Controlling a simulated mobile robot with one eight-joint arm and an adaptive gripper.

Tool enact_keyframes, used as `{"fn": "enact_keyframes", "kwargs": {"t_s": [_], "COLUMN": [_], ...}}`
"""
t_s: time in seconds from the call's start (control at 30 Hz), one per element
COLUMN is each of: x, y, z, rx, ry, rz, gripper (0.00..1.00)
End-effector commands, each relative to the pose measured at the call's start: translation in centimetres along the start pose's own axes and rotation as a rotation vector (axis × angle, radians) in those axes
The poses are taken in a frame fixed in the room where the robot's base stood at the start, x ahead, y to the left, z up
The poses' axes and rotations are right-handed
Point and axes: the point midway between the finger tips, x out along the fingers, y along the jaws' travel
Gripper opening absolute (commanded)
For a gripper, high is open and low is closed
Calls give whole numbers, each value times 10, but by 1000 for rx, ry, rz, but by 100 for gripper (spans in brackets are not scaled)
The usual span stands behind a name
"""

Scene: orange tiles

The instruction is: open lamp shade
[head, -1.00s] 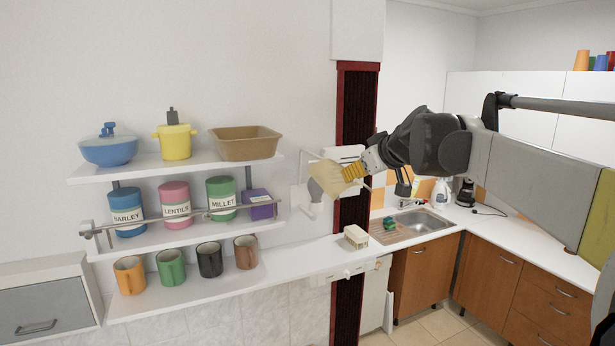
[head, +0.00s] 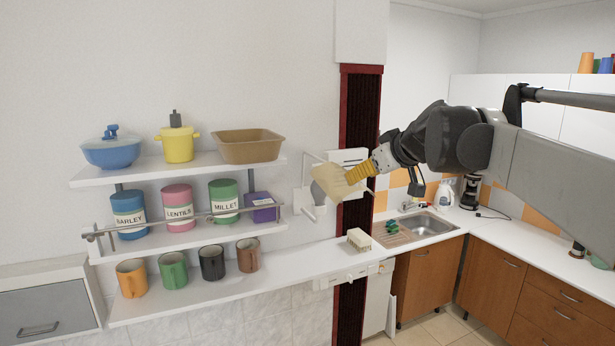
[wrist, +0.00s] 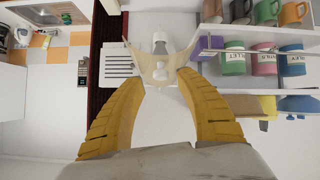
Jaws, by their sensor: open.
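The lamp shade (head: 334,183) is a cream, flared piece on a wall lamp beside the dark red-edged pillar. In the wrist view the shade (wrist: 184,58) appears at the far end of my fingers, with a white rounded bulb-like part (wrist: 161,76) inside it. My gripper (head: 354,175) has yellow ribbed fingers and reaches in from the right, with its tips at the shade's right side. In the wrist view my gripper (wrist: 157,72) is open, its fingers spread either side of the bulb-like part. I cannot tell whether the fingertips touch the shade.
Shelves left of the lamp hold a brown basket (head: 248,146), pots, labelled canisters, a purple box (head: 261,208) and mugs. A railing (head: 190,220) crosses the middle shelf. A cream rack (head: 359,239) stands on the counter below. The wall above the lamp is bare.

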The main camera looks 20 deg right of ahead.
Motion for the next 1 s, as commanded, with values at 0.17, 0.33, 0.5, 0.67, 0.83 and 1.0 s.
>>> {"fn": "enact_keyframes", "kwargs": {"t_s": [0.17,0.33,0.5,0.67,0.83,1.0], "x": [-42,-73,-88,-90,-89,-69], "y": [2,1,1,1,0,-24], "z": [1,0,0,0,1,34], "rx": [2,2,1,1,1,11], "ry": [-1,-1,0,0,-1,-20], "rz": [3,1,1,0,-1,-20], "gripper": [41,41,41,41,41,41]}}
